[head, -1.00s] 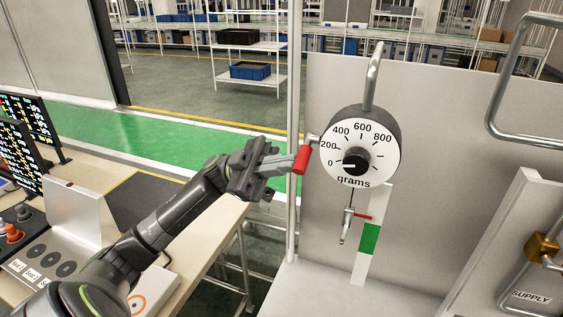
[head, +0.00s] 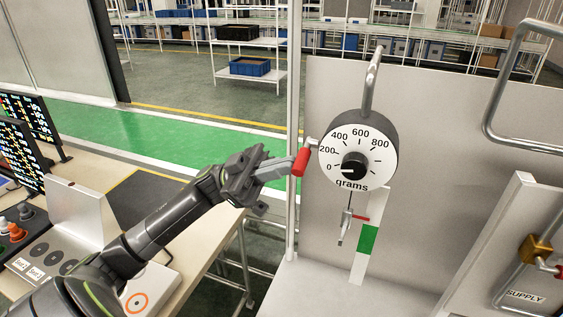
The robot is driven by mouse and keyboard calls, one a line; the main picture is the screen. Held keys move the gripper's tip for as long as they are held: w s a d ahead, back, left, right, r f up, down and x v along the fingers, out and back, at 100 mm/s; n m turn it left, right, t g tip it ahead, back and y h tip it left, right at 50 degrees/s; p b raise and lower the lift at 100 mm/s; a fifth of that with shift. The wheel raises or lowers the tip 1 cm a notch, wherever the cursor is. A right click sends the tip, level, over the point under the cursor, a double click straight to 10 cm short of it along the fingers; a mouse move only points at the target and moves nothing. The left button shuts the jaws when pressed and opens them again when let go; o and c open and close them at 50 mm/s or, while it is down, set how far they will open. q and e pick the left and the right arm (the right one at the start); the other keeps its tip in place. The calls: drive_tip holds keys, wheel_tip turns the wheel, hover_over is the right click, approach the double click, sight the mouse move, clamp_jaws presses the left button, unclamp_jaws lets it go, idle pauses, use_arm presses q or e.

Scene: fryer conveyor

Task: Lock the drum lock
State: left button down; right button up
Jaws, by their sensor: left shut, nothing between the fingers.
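A red cylindrical handle (head: 301,162) sits beside the upright pole, just left of the round dial; a short metal arm runs from its top toward the dial. I cannot tell for sure whether this is the drum lock. My left gripper (head: 289,168) is shut, with its grey fingertips against or very close to the left side of the red handle. It is not gripping the handle. The exact contact is hard to see. My right gripper is not in view.
The dial scale (head: 357,155) hangs from a metal hook, its pointer near 0. A hook with a red pointer (head: 361,217) hangs below by a green-and-white strip (head: 368,240). A brass valve (head: 535,249) is at lower right. A control desk (head: 85,225) stands left.

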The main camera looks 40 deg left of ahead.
use_arm(q)
drive_tip(key=n+t, duration=0.1)
drive_tip(key=n, duration=0.1)
drive_tip(key=r+n+t+p, duration=0.1)
drive_tip(key=shift+s+d+n+t, duration=0.1)
drive_tip(key=shift+s+n+t, duration=0.2)
drive_tip(key=shift+s+n, duration=0.1)
drive_tip(key=shift+r, duration=0.15)
idle(0.3)
